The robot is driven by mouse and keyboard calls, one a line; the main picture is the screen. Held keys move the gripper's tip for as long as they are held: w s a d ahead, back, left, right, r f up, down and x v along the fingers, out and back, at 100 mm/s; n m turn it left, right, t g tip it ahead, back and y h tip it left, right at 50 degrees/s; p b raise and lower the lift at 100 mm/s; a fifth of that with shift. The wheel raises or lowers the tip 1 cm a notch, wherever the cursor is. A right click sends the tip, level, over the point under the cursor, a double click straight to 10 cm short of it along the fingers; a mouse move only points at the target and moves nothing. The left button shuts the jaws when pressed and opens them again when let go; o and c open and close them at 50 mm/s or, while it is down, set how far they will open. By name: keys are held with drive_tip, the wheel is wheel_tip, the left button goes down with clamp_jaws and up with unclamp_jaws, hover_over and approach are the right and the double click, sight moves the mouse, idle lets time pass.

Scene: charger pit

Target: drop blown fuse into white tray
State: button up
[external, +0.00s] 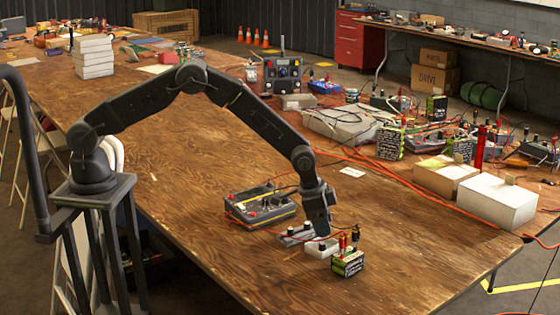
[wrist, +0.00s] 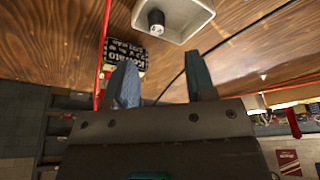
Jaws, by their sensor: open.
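The white tray (wrist: 190,28) is at the top of the wrist view, cut off by the frame edge. A small white cylinder with a dark end, apparently the blown fuse (wrist: 157,22), sits inside it. In the external view the tray (external: 318,252) is a small white shape beneath my gripper, with a small dark-topped object in it. My gripper (wrist: 161,60) is open, with its two blue-grey fingers apart and nothing between them. The tray and fuse lie beyond the fingertips. In the external view the arm's end hides part of this area.
A green-and-black battery (external: 348,263) with red and black terminals stands just right of the tray. A grey-and-yellow device (external: 260,205) with cables lies to the left. White boxes (external: 496,200) and red cables are at the right. The table's left foreground is clear.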

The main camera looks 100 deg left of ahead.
drive_tip(key=shift+r, duration=0.1)
drive_tip(key=s+d+f+v, duration=0.1)
drive_tip(key=s+v, duration=0.1)
drive_tip(key=v, duration=1.1)
drive_tip(key=s+d+v, duration=0.2)
drive_tip(key=v, duration=1)
drive_tip(key=s+d+r+t, duration=0.1)
drive_tip(key=s+d+r, duration=0.1)
drive_tip(key=s, duration=1.2)
drive_tip(key=s+d+r+t, duration=0.1)
drive_tip(key=s+d+r, duration=0.1)
drive_tip(key=s, duration=1.2)
drive_tip(key=shift+d+r, duration=0.25)
drive_tip(key=shift+r, duration=0.55)
